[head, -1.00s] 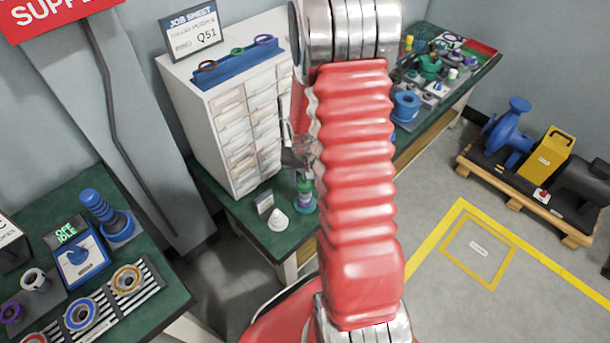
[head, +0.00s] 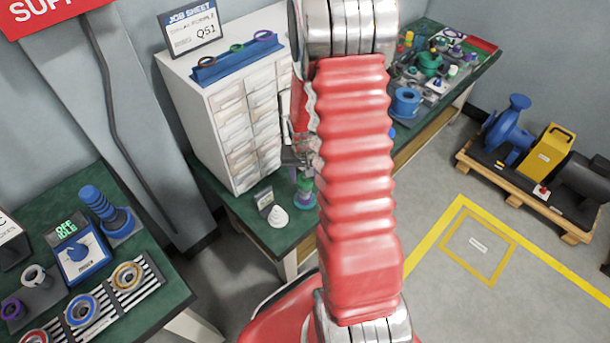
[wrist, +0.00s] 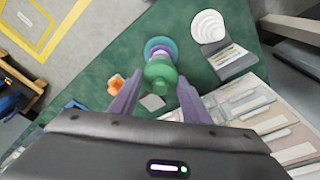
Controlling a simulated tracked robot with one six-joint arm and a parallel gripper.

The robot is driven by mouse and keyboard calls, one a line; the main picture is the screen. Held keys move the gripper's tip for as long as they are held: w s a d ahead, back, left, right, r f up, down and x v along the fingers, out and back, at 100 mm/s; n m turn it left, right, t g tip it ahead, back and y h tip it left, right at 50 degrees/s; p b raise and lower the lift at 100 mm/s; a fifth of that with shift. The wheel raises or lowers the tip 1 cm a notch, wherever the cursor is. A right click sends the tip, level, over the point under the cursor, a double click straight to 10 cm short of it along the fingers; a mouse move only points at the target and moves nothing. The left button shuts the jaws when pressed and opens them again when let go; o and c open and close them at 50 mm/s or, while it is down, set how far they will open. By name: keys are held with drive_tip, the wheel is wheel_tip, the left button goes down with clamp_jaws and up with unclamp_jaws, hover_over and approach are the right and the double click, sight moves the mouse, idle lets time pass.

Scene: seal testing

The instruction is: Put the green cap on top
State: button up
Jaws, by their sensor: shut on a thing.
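The green cap (wrist: 161,73) is between the two fingers of my gripper (wrist: 157,94) in the wrist view; the gripper is shut on it. Directly under the cap, in line with it, is a stack with a pale purple collar (wrist: 158,46) and a wider green-blue base. In the head view, my gripper (head: 303,152) is partly hidden behind my red arm, above the stack (head: 305,203) on the green bench. The green cap (head: 305,184) shows at the stack's upper end. I cannot tell whether cap and stack touch.
A white stepped cone (head: 279,218) and a small card stand (head: 264,200) are left of the stack. A white drawer cabinet (head: 222,125) rises close behind. An orange piece (wrist: 116,85) lies near the fingers. Another bench with parts (head: 62,260) stands at the left.

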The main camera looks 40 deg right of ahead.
drive_tip(key=shift+f, duration=1.3)
idle(0.4)
drive_tip(key=o, duration=1.1)
drive_tip(key=shift+r, duration=0.1)
drive_tip(key=shift+r, duration=3.45)
